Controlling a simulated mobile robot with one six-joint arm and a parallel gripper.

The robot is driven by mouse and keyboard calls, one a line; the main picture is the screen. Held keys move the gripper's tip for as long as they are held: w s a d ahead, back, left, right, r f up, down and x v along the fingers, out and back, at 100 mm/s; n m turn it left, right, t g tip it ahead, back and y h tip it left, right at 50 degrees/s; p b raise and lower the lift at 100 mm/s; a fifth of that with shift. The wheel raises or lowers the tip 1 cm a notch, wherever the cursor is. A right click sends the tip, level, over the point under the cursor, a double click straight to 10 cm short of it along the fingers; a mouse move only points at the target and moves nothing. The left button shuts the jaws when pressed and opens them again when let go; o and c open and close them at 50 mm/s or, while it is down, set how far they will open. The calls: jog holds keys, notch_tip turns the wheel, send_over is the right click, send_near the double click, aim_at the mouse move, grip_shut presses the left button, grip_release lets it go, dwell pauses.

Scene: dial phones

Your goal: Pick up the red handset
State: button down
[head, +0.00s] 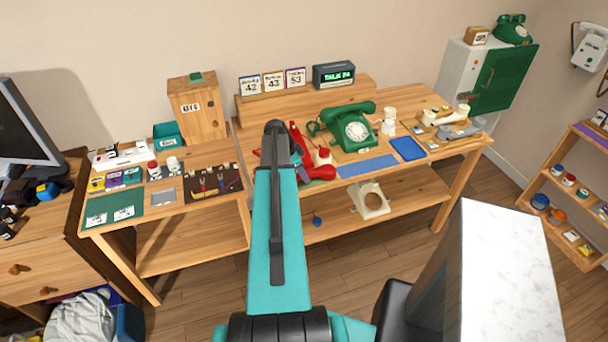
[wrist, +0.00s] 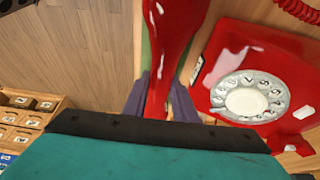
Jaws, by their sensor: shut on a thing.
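The red handset (wrist: 170,35) fills the top middle of the wrist view. My gripper (wrist: 160,95) is shut on its narrow part, with one grey finger on each side. The frames do not clearly show whether the handset touches the table. The red dial phone (wrist: 262,72), with a pale round dial, lies just right of the gripper. In the head view my arm hides most of the gripper and part of the red phone. Red parts show beside the arm (head: 322,172), but I cannot tell handset from phone there.
A green dial phone (head: 352,127) stands right of the red parts on the wooden workbench (head: 425,160). A blue mat (head: 367,166) and a blue tray (head: 408,149) lie at the front. A left table (head: 222,152) holds tools and small boxes. A red coiled cord (wrist: 298,8) shows in the wrist view.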

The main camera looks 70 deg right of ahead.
jog(key=shift+r, duration=0.1)
jog(key=shift+r+b, duration=1)
jog(key=shift+r, duration=0.3)
jog(key=shift+a+r, duration=0.15)
jog(key=shift+r, duration=0.2)
jog(key=s+a+r+b, duration=0.1)
jog(key=s+a+b, duration=0.1)
jog(key=a, duration=1.1)
jog(key=shift+s+r+b, duration=0.3)
jog(key=shift+s+b, duration=0.1)
jog(key=shift+s, duration=0.35)
jog(key=shift+a+p, duration=0.15)
jog(key=shift+p, duration=0.5)
